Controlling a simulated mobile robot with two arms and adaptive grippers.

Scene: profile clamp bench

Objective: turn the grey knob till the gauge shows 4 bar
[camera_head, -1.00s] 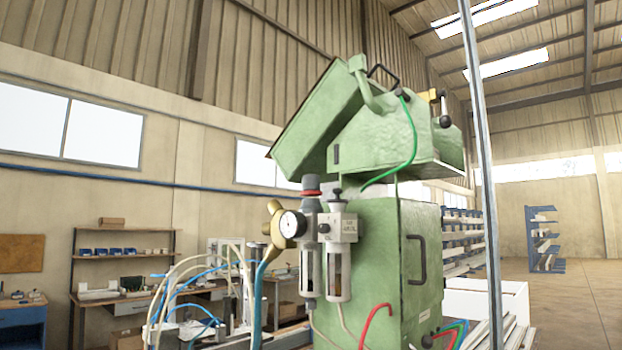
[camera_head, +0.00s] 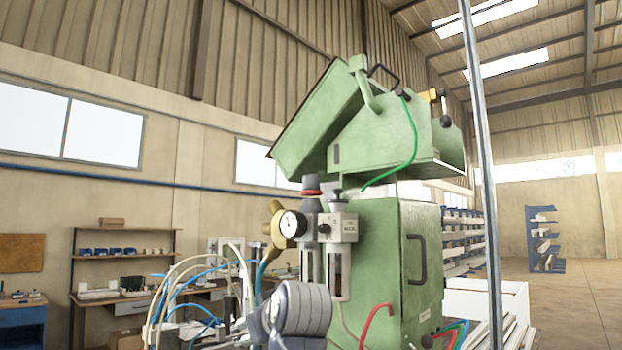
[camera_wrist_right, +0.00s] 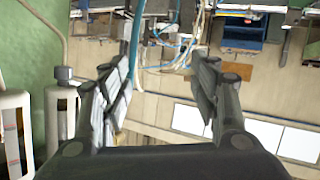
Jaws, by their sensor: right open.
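The grey knob (camera_head: 311,183) has a domed top and a red ring below it. It stands on top of the air regulator unit in the head view. The round white gauge (camera_head: 292,224) is on the unit's left front; its dark needle is too small to read. My right arm with its gripper (camera_head: 296,312) rises from the bottom, below the gauge and in front of the bowls, apart from the knob. In the right wrist view the fingers (camera_wrist_right: 165,72) are wide apart with nothing between them. I cannot make out the knob there. My left gripper is not in view.
The green machine cabinet (camera_head: 375,270) stands directly behind and right of the unit. A brass fitting (camera_head: 275,222) and blue and white hoses are on the left. A metal post (camera_head: 483,180) stands at the right. White-framed bowls (camera_wrist_right: 62,120) show left in the wrist view.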

